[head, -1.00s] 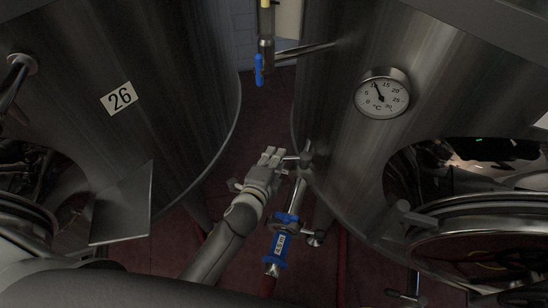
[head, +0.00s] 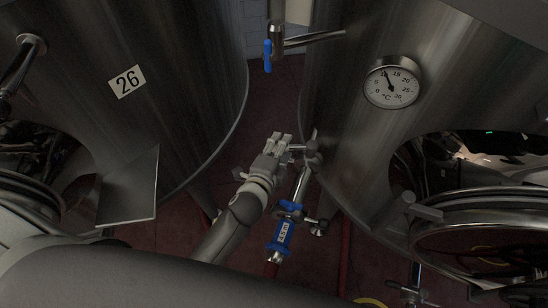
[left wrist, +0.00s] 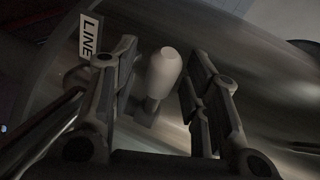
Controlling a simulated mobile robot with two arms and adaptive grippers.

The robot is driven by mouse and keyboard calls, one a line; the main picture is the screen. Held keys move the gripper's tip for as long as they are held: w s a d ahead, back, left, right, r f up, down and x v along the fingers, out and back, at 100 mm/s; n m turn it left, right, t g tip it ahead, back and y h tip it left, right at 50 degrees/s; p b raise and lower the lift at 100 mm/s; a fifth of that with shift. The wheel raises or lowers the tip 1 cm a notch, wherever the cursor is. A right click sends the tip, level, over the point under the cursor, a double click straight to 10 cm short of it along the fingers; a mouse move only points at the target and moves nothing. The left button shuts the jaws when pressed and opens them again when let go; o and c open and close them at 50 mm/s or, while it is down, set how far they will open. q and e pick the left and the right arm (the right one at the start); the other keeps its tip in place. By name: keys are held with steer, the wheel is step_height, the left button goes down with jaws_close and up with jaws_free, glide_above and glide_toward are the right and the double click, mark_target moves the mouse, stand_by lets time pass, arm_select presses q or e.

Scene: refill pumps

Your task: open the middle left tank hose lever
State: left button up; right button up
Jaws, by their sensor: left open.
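My left gripper (head: 283,138) is open beside the metal valve (head: 313,152) low on the right-hand tank (head: 345,140). In the left wrist view, a pale rounded lever knob (left wrist: 163,70) stands between the two open fingers (left wrist: 160,90), with gaps visible on both sides. The knob sits on a short stem, whose base is partly hidden. Below the valve, a metal pipe leads down to a hose fitting with a blue labelled band (head: 282,235). My right gripper is not in view.
The left-hand tank carries a "26" label (head: 127,82) and a metal plate (head: 128,187). A blue-handled valve (head: 268,56) sticks out above. A dial thermometer (head: 391,82) and an open hatch (head: 480,235) are on the right-hand tank. A narrow floor gap separates the tanks.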

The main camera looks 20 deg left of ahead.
arm_select(q)
steer(key=d+v, duration=0.1)
steer(key=v, duration=1)
steer(key=shift+s+a, duration=0.3)
steer(key=shift+a, duration=0.15)
